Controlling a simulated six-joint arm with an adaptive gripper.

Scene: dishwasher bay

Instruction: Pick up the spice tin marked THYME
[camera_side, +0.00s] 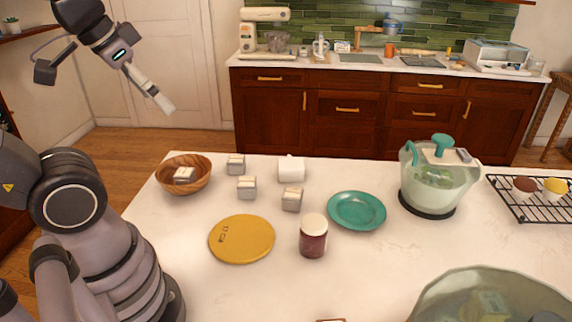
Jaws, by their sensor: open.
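Several small square tins stand on the white counter. One tin (236,164) is at the back, one (247,187) is in the middle, and one (292,199) is further right. Another tin (184,175) lies inside the wooden bowl (164,184). Their markings are too small to read, so I cannot tell which one is THYME. My gripper (166,104) is at the upper left, high above the counter and well away from the tins. It is open and appears empty.
A yellow disc (242,239), a red jar (313,236) and a teal plate (357,210) lie in front and right. A salad spinner (440,178), a wire rack (535,205) and a large glass bowl (440,292) are further right.

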